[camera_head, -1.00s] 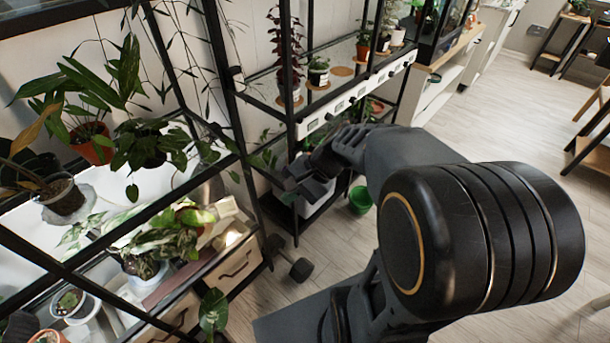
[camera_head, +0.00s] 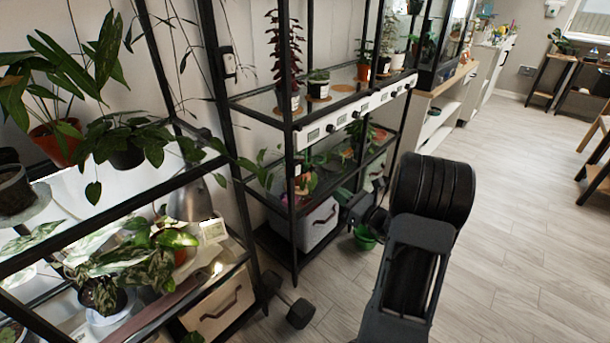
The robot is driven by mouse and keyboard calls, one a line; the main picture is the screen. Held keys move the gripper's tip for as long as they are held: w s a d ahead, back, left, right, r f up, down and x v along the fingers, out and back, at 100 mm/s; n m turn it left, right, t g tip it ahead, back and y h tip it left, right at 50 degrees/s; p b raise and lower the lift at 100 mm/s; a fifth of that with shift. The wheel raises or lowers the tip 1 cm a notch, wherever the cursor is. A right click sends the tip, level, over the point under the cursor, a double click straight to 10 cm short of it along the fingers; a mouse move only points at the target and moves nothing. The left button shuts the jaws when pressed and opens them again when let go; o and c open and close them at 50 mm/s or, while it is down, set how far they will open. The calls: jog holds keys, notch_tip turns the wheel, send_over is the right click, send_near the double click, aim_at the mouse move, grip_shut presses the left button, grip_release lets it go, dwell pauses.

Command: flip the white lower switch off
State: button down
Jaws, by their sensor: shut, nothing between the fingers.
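A white strip (camera_head: 350,112) runs along the front edge of the black rack's upper shelf. It carries several small dark knobs or switches and pale labels. They are too small to tell which is the lower white switch or how it is set. A small dark and white fitting (camera_head: 228,63) is on the wall behind the rack's left post; its details are unclear. My gripper (camera_head: 358,207) is small and partly hidden behind my arm, in front of the rack's lower part, below the strip. It looks shut and empty, and appears apart from the strip.
Potted plants stand on the rack (camera_head: 294,200) and on the left shelves. A grey storage bin (camera_head: 318,226) is at the rack's bottom, with a green pot (camera_head: 365,238) on the floor beside it. A dumbbell (camera_head: 298,312) lies in front. The floor (camera_head: 520,230) at right is clear.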

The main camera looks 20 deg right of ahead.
aim_at(299, 168)
jog(key=shift+w, duration=0.1)
jog(key=b+x, duration=0.2)
jog(key=x, duration=1.1)
jog(key=shift+w+a, duration=0.3)
jog(key=shift+r, duration=0.15)
